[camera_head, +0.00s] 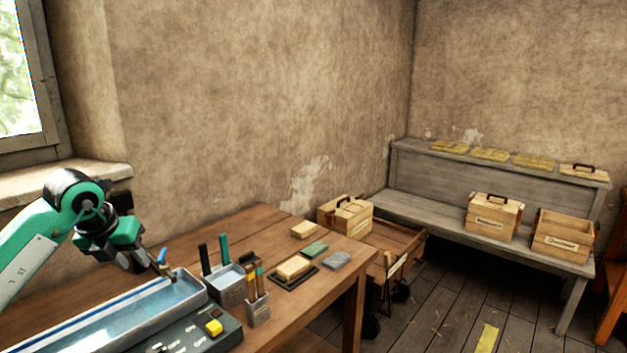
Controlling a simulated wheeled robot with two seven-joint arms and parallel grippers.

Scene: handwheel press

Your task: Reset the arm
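My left arm comes in from the left, green, white and black. My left gripper (150,264) points down and to the right over the far end of a long metal trough (120,312) with a blue inside. Small blue and brown bits show at its fingertips. They are too small to tell whether the fingers are open or shut, or whether they hold anything. My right gripper is not in view. No handwheel press shows in this view.
A control box with a yellow button (214,327) and tool holders (228,288) stand right of the trough on the wooden table (310,313). Blocks (294,268) lie beyond. A wooden cart (395,240) and a bench (425,210) with crates stand further right.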

